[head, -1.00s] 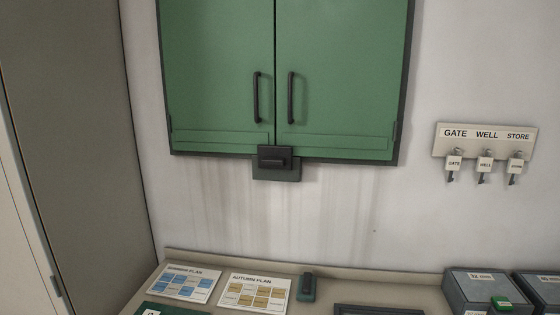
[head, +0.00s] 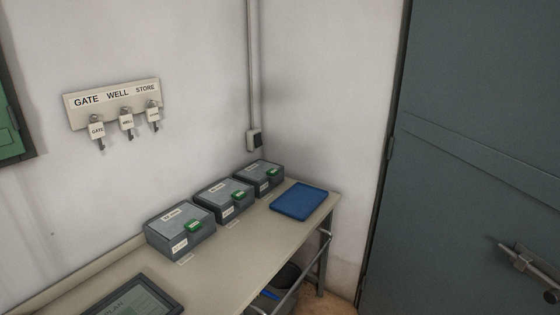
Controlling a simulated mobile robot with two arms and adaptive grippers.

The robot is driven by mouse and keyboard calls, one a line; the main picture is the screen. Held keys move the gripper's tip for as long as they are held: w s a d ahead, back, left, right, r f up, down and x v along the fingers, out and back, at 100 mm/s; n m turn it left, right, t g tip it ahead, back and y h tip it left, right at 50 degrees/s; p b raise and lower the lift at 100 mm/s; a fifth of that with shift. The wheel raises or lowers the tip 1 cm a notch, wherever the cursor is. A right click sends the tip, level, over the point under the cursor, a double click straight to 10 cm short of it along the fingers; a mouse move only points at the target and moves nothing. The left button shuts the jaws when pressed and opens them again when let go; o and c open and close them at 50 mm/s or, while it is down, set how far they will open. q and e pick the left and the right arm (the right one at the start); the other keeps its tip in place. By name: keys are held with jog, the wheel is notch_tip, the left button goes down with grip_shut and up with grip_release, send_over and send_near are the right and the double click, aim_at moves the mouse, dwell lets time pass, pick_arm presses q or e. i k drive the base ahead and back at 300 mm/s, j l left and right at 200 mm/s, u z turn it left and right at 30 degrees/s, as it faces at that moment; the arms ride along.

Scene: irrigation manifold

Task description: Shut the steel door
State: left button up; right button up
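A large grey-blue steel door (head: 465,160) fills the right side of the head view. Its hinge edge (head: 390,148) is on its left, beside the white wall. A metal bolt or handle (head: 530,265) sits on its face at the lower right. The door's right edge is out of view, so I cannot tell whether it is open or shut. Neither of my grippers is in view.
A bench (head: 250,255) runs along the wall with several grey boxes and a blue mat (head: 300,200) on it. Its right end is near the door. A dark bin (head: 285,280) stands under it. A key board (head: 112,103) hangs on the wall.

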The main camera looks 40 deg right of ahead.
aim_at(474, 153)
jog(key=z, duration=2.55)
